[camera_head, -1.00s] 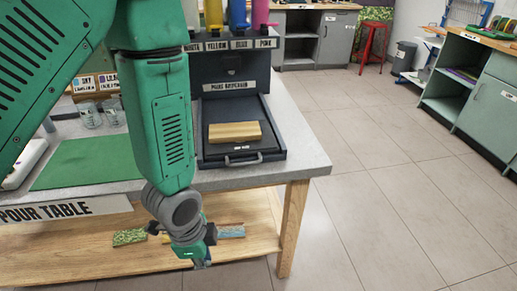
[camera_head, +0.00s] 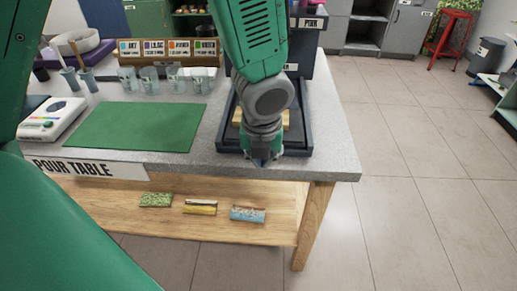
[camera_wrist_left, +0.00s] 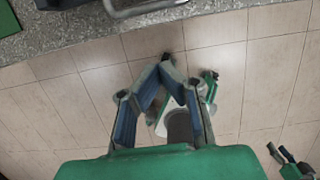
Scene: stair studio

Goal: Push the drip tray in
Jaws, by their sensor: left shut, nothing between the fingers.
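The dark drip tray (camera_head: 228,143) sticks out from the paint dispenser (camera_head: 312,48) toward the front edge of the pour table. A wooden block (camera_head: 237,115) lies on it, partly hidden by my left arm. My left gripper (camera_head: 262,161) is shut and empty, pointing down at the front of the tray. The head view does not show whether it touches. In the left wrist view, the closed fingertips (camera_wrist_left: 168,62) are over the floor, with the tray's metal handle (camera_wrist_left: 148,10) at the top edge, apart from them in the picture.
A green mat (camera_head: 135,127), a white scale (camera_head: 50,119) and several cups (camera_head: 150,80) stand left of the tray. The lower shelf (camera_head: 110,215) holds several small patterned pieces.

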